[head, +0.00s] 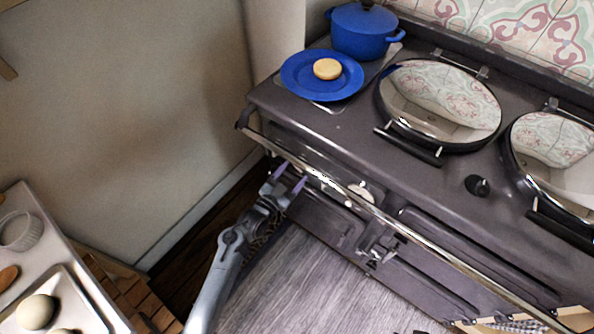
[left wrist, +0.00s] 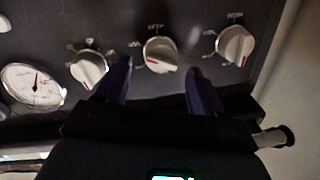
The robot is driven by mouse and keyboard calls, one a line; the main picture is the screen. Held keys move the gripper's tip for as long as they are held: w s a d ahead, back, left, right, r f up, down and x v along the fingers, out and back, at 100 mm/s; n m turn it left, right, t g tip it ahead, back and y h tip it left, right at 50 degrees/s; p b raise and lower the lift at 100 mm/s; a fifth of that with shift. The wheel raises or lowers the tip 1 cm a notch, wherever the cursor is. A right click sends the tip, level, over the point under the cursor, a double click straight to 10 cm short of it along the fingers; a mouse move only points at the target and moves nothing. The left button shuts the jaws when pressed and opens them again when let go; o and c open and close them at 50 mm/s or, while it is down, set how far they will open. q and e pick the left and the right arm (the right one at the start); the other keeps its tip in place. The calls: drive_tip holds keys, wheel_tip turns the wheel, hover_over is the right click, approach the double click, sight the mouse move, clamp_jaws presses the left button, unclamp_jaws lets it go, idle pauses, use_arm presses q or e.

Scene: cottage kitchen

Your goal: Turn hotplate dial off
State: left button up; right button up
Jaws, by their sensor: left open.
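Three white dials with red marks show on the dark stove front in the left wrist view: a left dial (left wrist: 88,68), a middle dial (left wrist: 160,54) and a right dial (left wrist: 235,45). Their labels are too blurred to read, so I cannot tell which is the hotplate dial. My left gripper (left wrist: 159,76) is open and empty, with its purple fingers on either side of the middle dial's lower part in this view. Contact cannot be told. In the head view the left gripper (head: 289,179) is at the stove's left front, by the rail. My right gripper is not seen.
The stove (head: 330,140) has a long metal front rail (head: 410,232) close to my gripper. A blue plate (head: 295,80) with a yellow round item (head: 327,69) and a blue pot (head: 360,35) sit on top. A round gauge (left wrist: 33,85) is left of the dials.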

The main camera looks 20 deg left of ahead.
sight(297, 169)
use_arm(q)
drive_tip(key=shift+b+x, duration=0.35)
drive_tip(key=shift+x, duration=1.2)
drive_tip(key=shift+c, duration=0.3)
drive_tip(key=c, duration=1)
